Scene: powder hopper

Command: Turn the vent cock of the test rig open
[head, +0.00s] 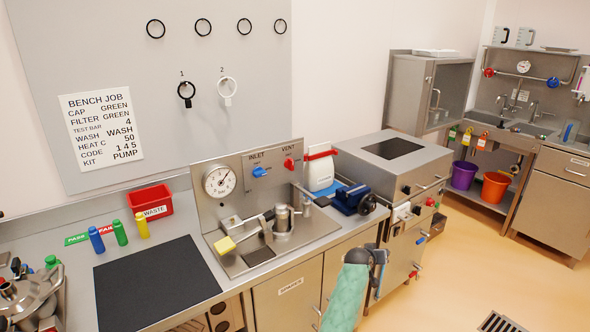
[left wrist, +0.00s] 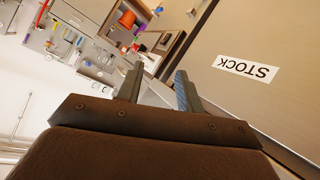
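The test rig (head: 232,208) is a steel panel and base on the bench, with a round dial gauge (head: 219,181). Its vent cock (head: 289,164) has a small red handle under the label VENT, at the panel's upper right. The blue inlet cock (head: 261,171) is to its left. My right gripper (head: 378,262) is in front of the bench, below and right of the rig and apart from it; its finger gap is not clear. My left gripper (left wrist: 158,88) shows only in the left wrist view. Its fingers are apart with nothing between them.
A yellow-ended lever (head: 225,245) sticks out at the rig's front. A blue vise (head: 352,198) stands to its right. A red waste bin (head: 150,202) and a dark mat (head: 158,283) lie left. In the left wrist view, a panel labelled STOCK (left wrist: 246,68) is close by.

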